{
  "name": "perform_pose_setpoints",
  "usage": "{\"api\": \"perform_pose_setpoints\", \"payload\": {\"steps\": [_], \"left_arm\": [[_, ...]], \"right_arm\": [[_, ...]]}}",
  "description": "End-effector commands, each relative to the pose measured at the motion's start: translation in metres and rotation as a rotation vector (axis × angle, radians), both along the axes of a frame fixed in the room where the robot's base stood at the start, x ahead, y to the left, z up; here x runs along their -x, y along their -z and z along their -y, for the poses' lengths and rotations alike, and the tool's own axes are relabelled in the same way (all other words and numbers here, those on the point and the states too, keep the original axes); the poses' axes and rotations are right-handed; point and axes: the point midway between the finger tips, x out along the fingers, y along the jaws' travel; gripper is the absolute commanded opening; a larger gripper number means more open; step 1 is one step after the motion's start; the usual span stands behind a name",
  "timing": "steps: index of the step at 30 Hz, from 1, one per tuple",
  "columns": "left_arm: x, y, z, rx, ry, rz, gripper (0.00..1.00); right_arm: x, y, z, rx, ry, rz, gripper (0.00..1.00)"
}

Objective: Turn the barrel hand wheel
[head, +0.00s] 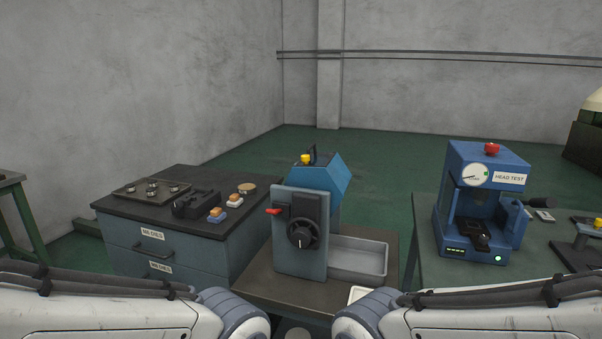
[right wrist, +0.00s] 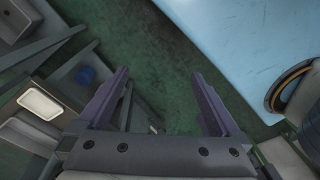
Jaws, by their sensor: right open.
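A black round hand wheel (head: 302,233) sits on the grey-blue front panel (head: 286,258) of a small bench machine in the middle of the head view. It has a light mark on its face. A blue faceted barrel (head: 325,178) shows behind and above the panel. My right gripper (right wrist: 160,75) is open and empty in the right wrist view, with dark green floor between its fingers. Both my arms show at the bottom of the head view, with their grippers out of frame. The right wrist view does not clearly show the hand wheel.
A red lever (head: 273,211) sticks out left of the wheel. A grey tray (head: 358,258) lies right of the panel. A dark-topped drawer cabinet (head: 160,215) stands left, and a blue head-test press (head: 488,160) stands on a right bench. A pale tray (right wrist: 42,103) shows in the wrist view.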

Motion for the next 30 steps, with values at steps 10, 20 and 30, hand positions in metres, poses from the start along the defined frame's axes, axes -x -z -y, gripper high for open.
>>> {"api": "perform_pose_setpoints", "payload": {"steps": [10, 20, 30], "left_arm": [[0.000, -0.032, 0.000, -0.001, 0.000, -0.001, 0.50], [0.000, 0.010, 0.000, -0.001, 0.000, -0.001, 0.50], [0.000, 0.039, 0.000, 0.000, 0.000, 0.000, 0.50]], "right_arm": [[-0.016, -0.031, -0.008, -0.029, 0.082, 0.016, 1.00], [-0.220, 0.004, -0.113, -0.569, 1.141, 0.169, 1.00], [-0.405, 0.020, -0.140, -1.581, 2.243, 0.040, 1.00]]}}
